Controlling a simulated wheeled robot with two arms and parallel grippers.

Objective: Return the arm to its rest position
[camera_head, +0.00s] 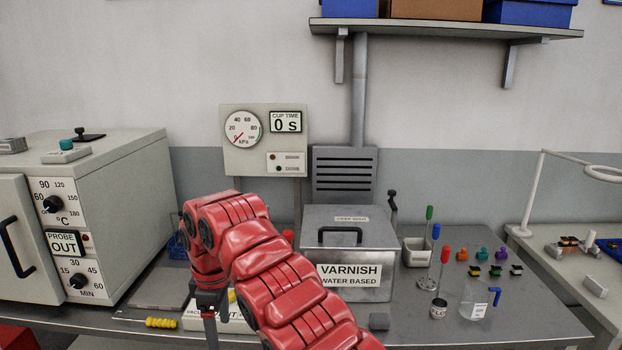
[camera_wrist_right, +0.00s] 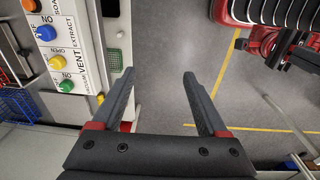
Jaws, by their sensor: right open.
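My right arm rises from the bottom of the head view and bends down at the wrist. Its gripper (camera_head: 210,322) hangs by the front edge of the bench and is partly cut off by the frame. In the right wrist view the gripper (camera_wrist_right: 159,75) has its two dark fingers wide apart with nothing between them. Grey floor shows between and beyond the fingers. My left gripper is in neither view.
The bench holds an oven (camera_head: 95,200), a varnish tank (camera_head: 350,240), a yellow-handled tool (camera_head: 160,323), a beaker (camera_head: 473,301) and small coloured connectors (camera_head: 480,254). Open floor (camera_wrist_right: 185,45) lies below.

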